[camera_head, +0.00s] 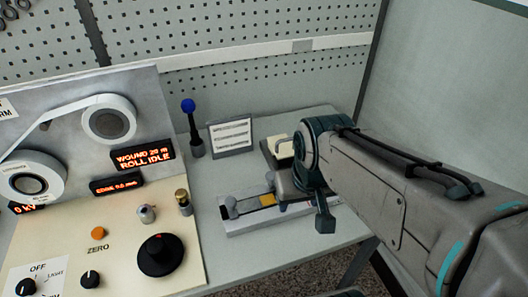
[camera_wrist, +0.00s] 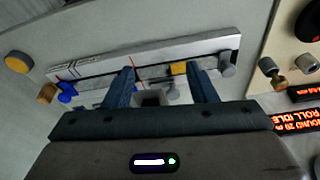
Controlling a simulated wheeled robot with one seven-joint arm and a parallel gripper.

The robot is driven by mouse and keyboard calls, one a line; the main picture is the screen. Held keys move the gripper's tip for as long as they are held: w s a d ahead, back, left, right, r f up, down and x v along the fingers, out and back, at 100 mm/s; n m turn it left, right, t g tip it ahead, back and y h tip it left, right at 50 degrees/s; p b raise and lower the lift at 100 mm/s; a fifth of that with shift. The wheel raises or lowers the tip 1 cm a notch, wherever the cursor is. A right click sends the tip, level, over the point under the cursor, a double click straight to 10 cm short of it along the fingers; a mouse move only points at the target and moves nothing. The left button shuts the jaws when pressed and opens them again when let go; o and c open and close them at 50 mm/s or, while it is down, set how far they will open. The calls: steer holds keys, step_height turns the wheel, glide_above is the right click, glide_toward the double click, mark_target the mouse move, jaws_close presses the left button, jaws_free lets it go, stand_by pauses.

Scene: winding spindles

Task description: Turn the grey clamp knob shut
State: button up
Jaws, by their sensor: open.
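A pale rail fixture (camera_head: 245,226) lies on the table, with a yellow block (camera_head: 267,200) on it. In the wrist view the rail (camera_wrist: 130,57) runs across, with the yellow block (camera_wrist: 178,68) near its middle. A small grey knob (camera_wrist: 172,92) shows between my fingers, apart from both. A second grey rounded part (camera_wrist: 227,63) is at the rail's right end; it also shows in the head view (camera_head: 232,206). I cannot tell for sure which is the clamp knob. My gripper (camera_wrist: 163,88) is open and empty over the rail. My arm hides the rail's right side in the head view.
A control panel (camera_head: 120,255) with a black knob (camera_head: 160,254) stands left of the rail. Behind are a blue-topped lever (camera_head: 190,120) and a white card (camera_head: 231,135). The table is clear in front of the rail.

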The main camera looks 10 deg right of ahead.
steer(key=w+a+r+n+g+h, duration=0.1)
steer(key=w+r+n+g, duration=0.15)
steer(key=w, duration=0.25)
steer(key=w+a+r+n+g, duration=0.1)
steer(key=w+r+n, duration=0.15)
steer(key=w, duration=0.25)
steer(key=n+g+h, duration=0.2)
steer(key=n+h, duration=0.1)
steer(key=n, duration=0.2)
glide_toward(271, 175)
steer(key=shift+y, duration=0.3)
steer(key=x, duration=0.5)
steer(key=p+x, duration=0.1)
steer(key=x, duration=0.2)
steer(key=shift+d+f, duration=0.15)
steer(key=shift+d, duration=0.25)
steer(key=c, duration=0.9)
